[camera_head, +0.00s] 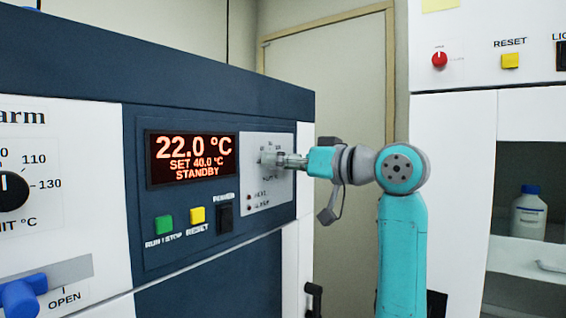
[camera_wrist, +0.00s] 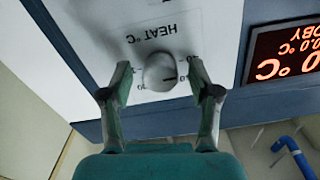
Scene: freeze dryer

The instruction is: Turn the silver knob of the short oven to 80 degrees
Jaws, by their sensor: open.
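The silver knob (camera_wrist: 160,72) sits on a white panel marked HEAT °C in the wrist view, which shows the panel upside down. My gripper (camera_wrist: 157,78) is open, with one finger on each side of the knob. In the head view the knob (camera_head: 268,158) is partly hidden by my gripper (camera_head: 290,160), which reaches in from the right. The oven display (camera_head: 192,158) reads 22.0 °C, SET 40.0 °C, STANDBY.
Below the display are a green button (camera_head: 164,225), a yellow reset button (camera_head: 197,215) and a black power switch (camera_head: 225,218). A blue handle (camera_head: 22,296) juts out at lower left. Another white unit with a red knob (camera_head: 439,60) and a bottle (camera_head: 528,213) stands right.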

